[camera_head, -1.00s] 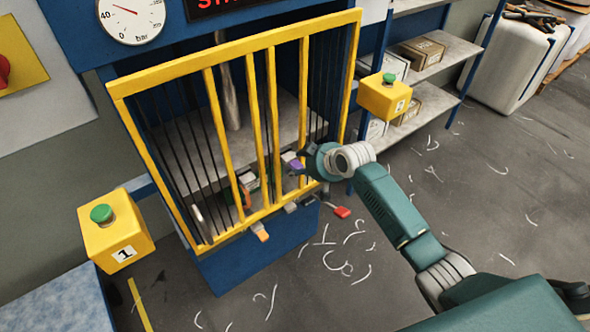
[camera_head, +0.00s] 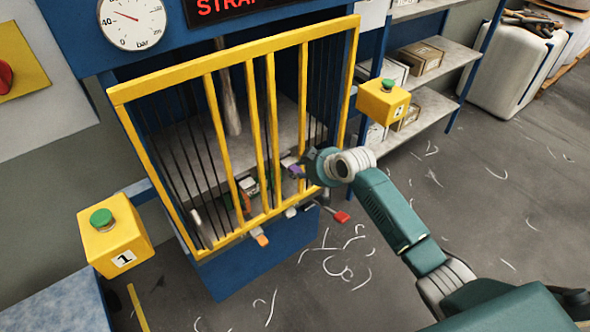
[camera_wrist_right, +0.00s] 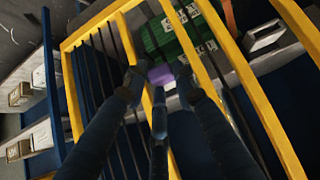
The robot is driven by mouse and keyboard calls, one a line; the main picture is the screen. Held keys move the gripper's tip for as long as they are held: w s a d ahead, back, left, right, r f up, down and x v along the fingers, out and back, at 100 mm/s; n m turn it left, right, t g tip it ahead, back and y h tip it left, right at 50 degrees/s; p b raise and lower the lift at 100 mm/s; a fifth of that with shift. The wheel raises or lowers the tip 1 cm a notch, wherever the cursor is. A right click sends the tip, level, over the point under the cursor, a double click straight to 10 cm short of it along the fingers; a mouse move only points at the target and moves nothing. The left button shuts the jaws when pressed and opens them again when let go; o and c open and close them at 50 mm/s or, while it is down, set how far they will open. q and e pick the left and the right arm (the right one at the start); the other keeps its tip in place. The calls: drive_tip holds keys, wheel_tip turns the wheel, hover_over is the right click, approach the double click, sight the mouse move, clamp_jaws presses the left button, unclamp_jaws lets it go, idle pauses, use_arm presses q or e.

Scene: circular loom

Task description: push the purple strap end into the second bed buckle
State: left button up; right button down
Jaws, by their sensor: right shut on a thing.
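The purple strap end (camera_head: 291,162) is at the right part of the yellow-barred gate, at my right gripper (camera_head: 303,169). In the right wrist view the purple piece (camera_wrist_right: 161,75) lies between the fingertips of my right gripper (camera_wrist_right: 160,82), which is shut on it. A silver buckle-like part (camera_wrist_right: 265,38) shows at upper right there, apart from the purple piece. In the head view a grey-white block (camera_head: 248,186) sits behind the bars, left of the gripper. I cannot tell which part is the second bed buckle. My left gripper is out of view.
The yellow gate bars (camera_head: 276,130) stand close around the right gripper. A green labelled block (camera_wrist_right: 185,35) is behind the bars. Yellow button boxes (camera_head: 116,238) (camera_head: 383,101) flank the gate.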

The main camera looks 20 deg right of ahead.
drive_tip(key=shift+s, duration=0.1)
drive_tip(key=s+p, duration=0.1)
drive_tip(key=s+d+p, duration=0.1)
drive_tip(key=s+p, duration=0.2)
drive_tip(key=s, duration=0.1)
drive_tip(key=shift+d+p, duration=0.35)
drive_tip(key=shift+d, duration=0.05)
